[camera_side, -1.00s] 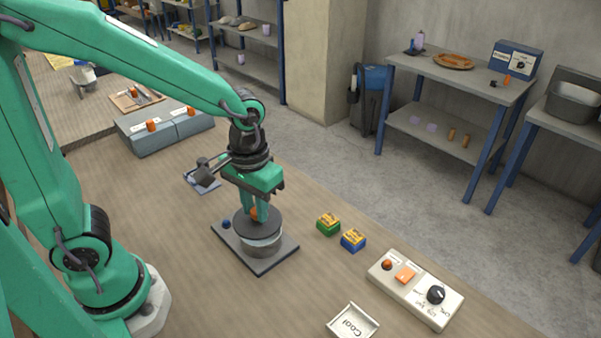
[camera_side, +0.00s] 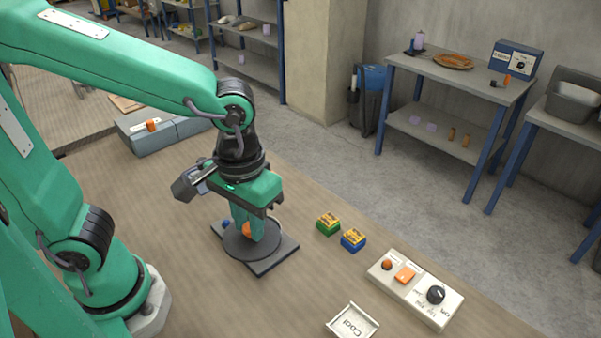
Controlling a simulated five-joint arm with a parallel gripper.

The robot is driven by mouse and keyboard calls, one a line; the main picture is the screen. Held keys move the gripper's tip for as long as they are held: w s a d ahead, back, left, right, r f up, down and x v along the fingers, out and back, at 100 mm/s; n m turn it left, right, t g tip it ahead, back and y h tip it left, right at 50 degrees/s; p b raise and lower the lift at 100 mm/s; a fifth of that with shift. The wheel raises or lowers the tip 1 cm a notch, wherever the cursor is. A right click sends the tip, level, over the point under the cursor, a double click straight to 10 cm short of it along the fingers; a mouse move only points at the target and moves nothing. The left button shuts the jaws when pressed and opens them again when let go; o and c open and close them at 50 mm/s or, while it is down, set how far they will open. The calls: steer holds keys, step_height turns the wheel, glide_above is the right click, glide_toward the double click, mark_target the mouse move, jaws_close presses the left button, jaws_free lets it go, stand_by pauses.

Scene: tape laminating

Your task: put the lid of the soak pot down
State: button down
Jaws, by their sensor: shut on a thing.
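My gripper (camera_side: 250,232) points down, its jaws shut on the orange knob (camera_side: 247,230) of the dark round lid (camera_side: 237,249). The lid hangs over the grey square base plate (camera_side: 277,258) of the soak pot, nearer the camera than the pot. The pot's silver body is hidden behind the lid. I cannot tell the exact height of the lid or whether it touches anything. A small blue knob (camera_side: 226,224) shows at the plate's left corner.
Green (camera_side: 328,223) and blue (camera_side: 353,240) boxes stand to the right. A control panel (camera_side: 415,288) and a white "Cool" tray (camera_side: 353,322) lie at front right. Bare bench lies in front of the plate.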

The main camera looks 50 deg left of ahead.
stand_by(0.5)
steer(key=w+a+f, duration=0.2)
steer(key=w+f, duration=0.1)
steer(key=w, duration=0.5)
steer(key=w+a+f, duration=0.3)
steer(key=w, duration=0.6)
steer(key=w+a+f, duration=0.2)
steer(key=a, duration=0.1)
steer(key=w+a+f, duration=0.1)
steer(key=a+f, duration=0.1)
steer(key=a, duration=0.1)
steer(key=w+a+f, duration=0.2)
steer(key=a, duration=0.2)
steer(key=shift+w+f, duration=0.3)
steer(key=shift+f, duration=0.1)
steer(key=shift+f, duration=1.95)
steer(key=shift+f, duration=0.1)
